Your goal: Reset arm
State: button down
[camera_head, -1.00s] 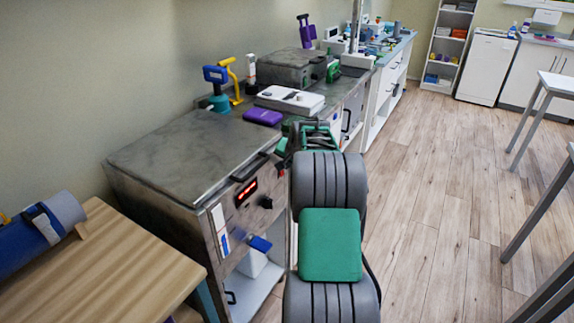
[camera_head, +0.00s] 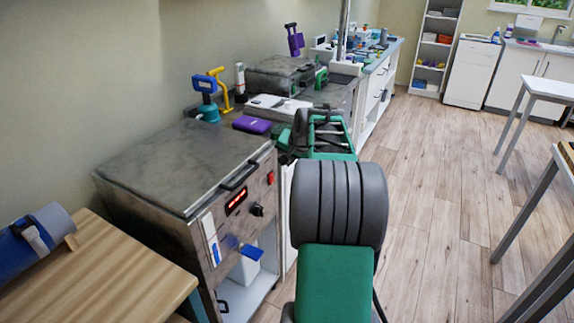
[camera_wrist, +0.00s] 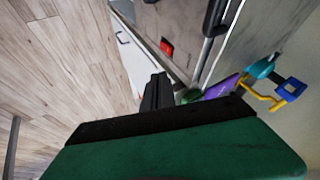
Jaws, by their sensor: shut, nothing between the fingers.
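My gripper (camera_wrist: 156,93) shows in the wrist view as dark fingers, closed together with nothing between them. It points toward the front of the steel unit (camera_wrist: 240,40), beside its handle and red switch, and appears clear of them. In the head view my grey and green arm fills the lower middle and reaches forward along the unit's right side. The fingers cannot be made out clearly there.
The steel heating unit (camera_head: 170,160) with a handled lid stands at left. A purple case (camera_head: 252,125), a teal and blue pump (camera_head: 208,98) and a white device (camera_head: 278,108) lie behind it. A wooden table (camera_head: 90,270) is front left.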

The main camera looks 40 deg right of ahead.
dwell(0.3)
jog(key=s+a+r+n+y+p, duration=0.1)
jog(key=s+a+r+n+p, duration=0.1)
jog(key=a, duration=0.6)
jog(key=s+a+r+n+g+p, duration=0.1)
jog(key=a+r+n+p, duration=0.15)
jog(key=a, duration=0.45)
jog(key=s+a+r+n+y+p, duration=0.1)
jog(key=s+a+r+p, duration=0.1)
jog(key=a, duration=0.6)
jog(key=s+a+f+n+g+p, duration=0.1)
jog(key=s+a+n+p, duration=0.4)
jog(key=s+a, duration=0.9)
jog(key=s+n+g, duration=0.1)
jog(key=s+n, duration=0.1)
jog(key=shift+s+a+g, duration=0.2)
jog(key=shift+s+g, duration=0.15)
jog(key=shift+g, duration=0.05)
jog(key=c, duration=2.2)
grip_release()
